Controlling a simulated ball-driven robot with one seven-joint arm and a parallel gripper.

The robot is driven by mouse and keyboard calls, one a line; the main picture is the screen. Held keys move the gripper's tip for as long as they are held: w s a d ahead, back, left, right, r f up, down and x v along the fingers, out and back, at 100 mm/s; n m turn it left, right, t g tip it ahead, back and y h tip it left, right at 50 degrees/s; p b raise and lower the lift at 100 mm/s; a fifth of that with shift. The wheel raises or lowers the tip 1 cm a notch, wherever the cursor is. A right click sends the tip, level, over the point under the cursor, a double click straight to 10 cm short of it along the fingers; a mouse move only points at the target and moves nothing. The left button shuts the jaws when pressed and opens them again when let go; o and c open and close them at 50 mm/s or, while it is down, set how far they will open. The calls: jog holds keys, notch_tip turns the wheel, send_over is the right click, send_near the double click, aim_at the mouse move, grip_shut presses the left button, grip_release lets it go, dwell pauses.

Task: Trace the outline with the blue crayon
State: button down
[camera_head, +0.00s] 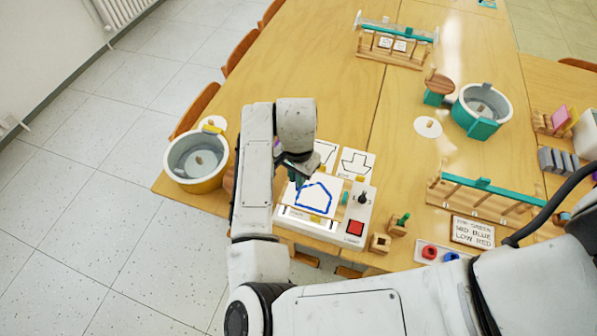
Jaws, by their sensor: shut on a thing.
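A white sheet (311,203) lies on a light box (352,226) near the table's front edge. It bears a house-like outline with thick blue line (327,207) along much of it; I cannot tell whether the line closes all round. My gripper (298,182) is over the upper left part of the outline, pointing down. It is shut on the blue crayon, which is mostly hidden by the jaws. I cannot tell whether its tip touches the paper.
The light box has a dark lever (362,198) and a red button (355,228). An outline card (356,163) lies behind it. A yellow-based pot (196,162) stands left, a teal-based pot (482,108) back right. A wooden rack (484,200) stands right.

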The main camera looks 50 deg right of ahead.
jog(key=shift+s+a+f, duration=0.3)
jog(key=shift+a+f, duration=0.1)
jog(key=shift+a, duration=0.3)
jog(key=shift+f+b, duration=1.15)
jog(key=shift+f, duration=0.35)
dwell(0.5)
dwell(0.9)
notch_tip(320, 180, up, 4)
jog(key=p, duration=0.4)
